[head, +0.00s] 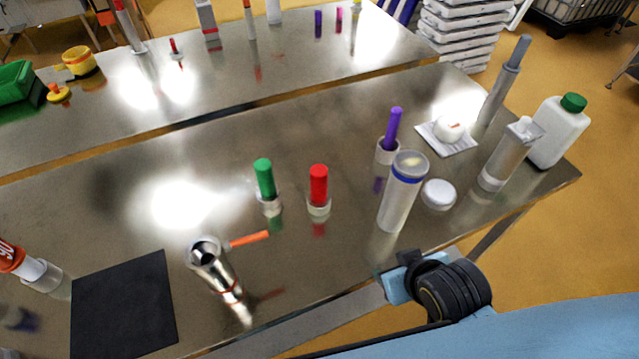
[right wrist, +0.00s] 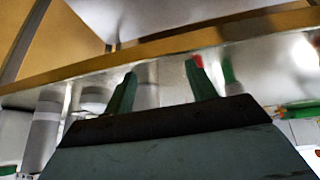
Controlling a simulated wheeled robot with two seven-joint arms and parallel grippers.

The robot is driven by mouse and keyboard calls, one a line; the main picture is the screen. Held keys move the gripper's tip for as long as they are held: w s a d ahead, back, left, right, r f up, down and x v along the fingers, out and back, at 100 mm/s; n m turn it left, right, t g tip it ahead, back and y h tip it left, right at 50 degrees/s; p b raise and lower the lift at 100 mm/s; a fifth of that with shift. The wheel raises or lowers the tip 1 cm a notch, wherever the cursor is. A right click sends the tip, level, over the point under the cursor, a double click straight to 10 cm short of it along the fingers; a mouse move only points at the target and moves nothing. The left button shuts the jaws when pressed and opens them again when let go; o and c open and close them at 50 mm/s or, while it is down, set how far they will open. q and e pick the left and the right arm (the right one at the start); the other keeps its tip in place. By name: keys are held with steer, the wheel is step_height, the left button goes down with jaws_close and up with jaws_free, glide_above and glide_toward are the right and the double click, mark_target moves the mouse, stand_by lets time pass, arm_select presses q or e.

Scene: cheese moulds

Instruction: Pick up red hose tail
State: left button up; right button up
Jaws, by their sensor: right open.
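The red hose tail (head: 318,185) stands upright on the near steel table in the head view, its lower end in a pale round base. A green one (head: 264,178) stands in a similar base just left of it. Part of my right arm shows at the table's front edge, right of and nearer than the red tail; its fingertips cannot be made out there. In the right wrist view my right gripper (right wrist: 162,86) is open, fingers apart, with nothing visible between them. A small red patch shows by its right fingertip, partly hidden; I cannot tell whether it is the tail.
A clear cylinder with a blue band (head: 402,190) and a purple piece (head: 393,128) stand right. A black mat (head: 124,306) lies front left. Table between red tail and front edge is clear.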

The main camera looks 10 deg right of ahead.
mark_target(321, 190)
steer(key=w+a+t, duration=0.1)
steer(key=w+a+r+t, duration=0.1)
steer(key=w, duration=0.1)
steer(key=w+a+r+t, duration=0.1)
steer(key=w, duration=0.1)
steer(key=shift+w+a+r+t, duration=0.1)
steer(key=shift+w+r+t, duration=0.05)
steer(key=shift+t, duration=0.15)
steer(key=w+a+r+t+y, duration=0.3)
steer(key=w+a+r+t, duration=0.1)
steer(key=a+r, duration=0.15)
steer(key=shift+n+t, duration=0.3)
steer(key=x, duration=0.4)
steer(key=f+x, duration=0.1)
steer(key=x, duration=0.2)
steer(key=shift+f+x, duration=0.2)
steer(key=shift+x, duration=2.9)
steer(key=shift+d+r, duration=0.1)
steer(key=c, duration=1.2)
